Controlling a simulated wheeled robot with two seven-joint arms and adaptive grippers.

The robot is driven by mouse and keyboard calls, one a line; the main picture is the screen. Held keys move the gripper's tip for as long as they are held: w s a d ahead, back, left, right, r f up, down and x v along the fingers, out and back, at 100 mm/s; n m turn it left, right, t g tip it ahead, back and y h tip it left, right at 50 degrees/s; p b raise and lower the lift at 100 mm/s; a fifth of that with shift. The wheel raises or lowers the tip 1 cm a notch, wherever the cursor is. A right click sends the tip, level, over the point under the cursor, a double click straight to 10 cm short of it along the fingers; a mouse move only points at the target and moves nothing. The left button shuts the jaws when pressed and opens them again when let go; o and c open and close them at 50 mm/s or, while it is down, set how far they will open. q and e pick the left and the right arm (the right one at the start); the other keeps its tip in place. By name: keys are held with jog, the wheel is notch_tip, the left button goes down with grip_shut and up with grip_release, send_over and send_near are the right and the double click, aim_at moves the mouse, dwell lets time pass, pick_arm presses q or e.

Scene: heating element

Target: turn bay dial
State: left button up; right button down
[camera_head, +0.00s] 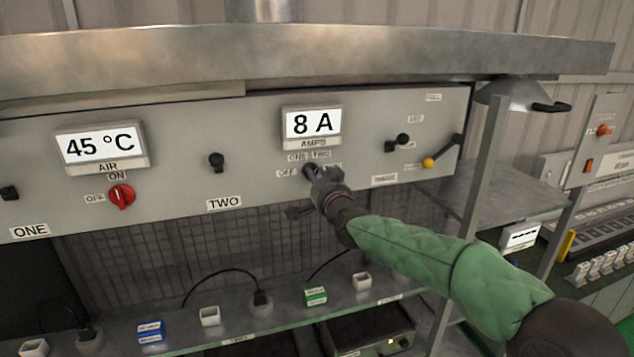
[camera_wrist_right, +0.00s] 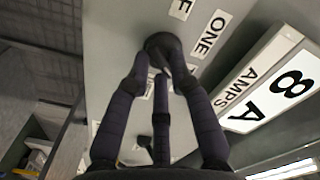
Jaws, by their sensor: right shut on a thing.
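The bay dial (camera_wrist_right: 163,45) is a dark round knob on the grey panel, below the AMPS display (camera_head: 312,124), which reads 8 A. Labels OFF, ONE and TWO stand around it. My right gripper (camera_head: 312,172) reaches the dial from the lower right in the head view and covers most of it. In the right wrist view my right gripper (camera_wrist_right: 158,62) has its fingers closed around the sides of the dial. How far the dial is turned is hard to tell, as the fingers hide it. My left gripper is not in view.
A red ON/OFF switch (camera_head: 122,196) and an AIR display (camera_head: 100,144) reading 45 °C are to the left. Black knobs (camera_head: 217,161) and a yellow-tipped lever (camera_head: 430,162) flank the dial. A shelf (camera_head: 190,340) with sockets and small blocks runs below. A metal hood edge (camera_head: 300,62) overhangs the panel.

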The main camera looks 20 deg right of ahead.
jog(key=shift+a+f+m+b, duration=0.1)
jog(key=shift+m+b, duration=1.4)
jog(key=shift+m, duration=1.05)
jog(key=shift+a+f+m+b, duration=0.1)
jog(key=shift+m+b, duration=1.4)
jog(key=shift+m, duration=1.05)
jog(key=c, duration=1.1)
grip_release()
jog(key=shift+d, duration=0.1)
jog(key=shift+s, duration=0.1)
jog(key=s, duration=1.1)
jog(key=shift+s+d, duration=0.2)
jog(key=shift+s, duration=0.2)
